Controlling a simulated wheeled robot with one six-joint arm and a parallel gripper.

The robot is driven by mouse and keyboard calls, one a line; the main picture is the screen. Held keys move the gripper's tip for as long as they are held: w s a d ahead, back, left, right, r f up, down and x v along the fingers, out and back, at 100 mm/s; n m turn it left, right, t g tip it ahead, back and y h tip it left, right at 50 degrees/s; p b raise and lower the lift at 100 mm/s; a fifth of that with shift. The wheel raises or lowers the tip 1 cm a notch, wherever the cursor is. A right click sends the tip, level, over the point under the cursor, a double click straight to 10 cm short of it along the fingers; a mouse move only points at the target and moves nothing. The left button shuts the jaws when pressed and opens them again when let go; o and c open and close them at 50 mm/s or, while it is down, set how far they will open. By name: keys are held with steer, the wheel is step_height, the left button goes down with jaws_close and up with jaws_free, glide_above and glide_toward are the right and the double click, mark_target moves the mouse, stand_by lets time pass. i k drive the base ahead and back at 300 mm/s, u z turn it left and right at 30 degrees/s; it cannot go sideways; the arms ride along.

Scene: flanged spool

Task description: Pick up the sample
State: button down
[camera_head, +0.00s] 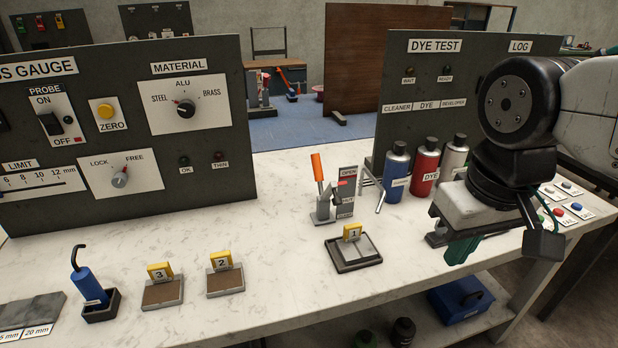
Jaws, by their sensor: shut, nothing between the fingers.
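No thing in view is labelled as the sample. A dark tray (338,262) with a yellow tag marked 1 (352,232) holds a flat grey plate (362,247) on the bench. Two brown-topped blocks lie further left, tagged 2 (226,283) and 3 (163,294). My gripper (457,245) is at the right, above the bench and to the right of tray 1, apart from it. It is shut and empty. A green part shows at its fingers; I cannot tell what it is. My arm hides part of the bench behind it.
A clamp stand with an orange handle (318,168) stands behind tray 1. Blue (396,175), red (425,168) and white (454,157) bottles stand by the dye test panel (433,72). The front middle of the white bench (290,300) is clear.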

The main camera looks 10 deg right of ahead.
mark_target(354, 246)
steer(key=z, duration=2.95)
steer(key=k, duration=1.45)
steer(key=u, duration=1.9)
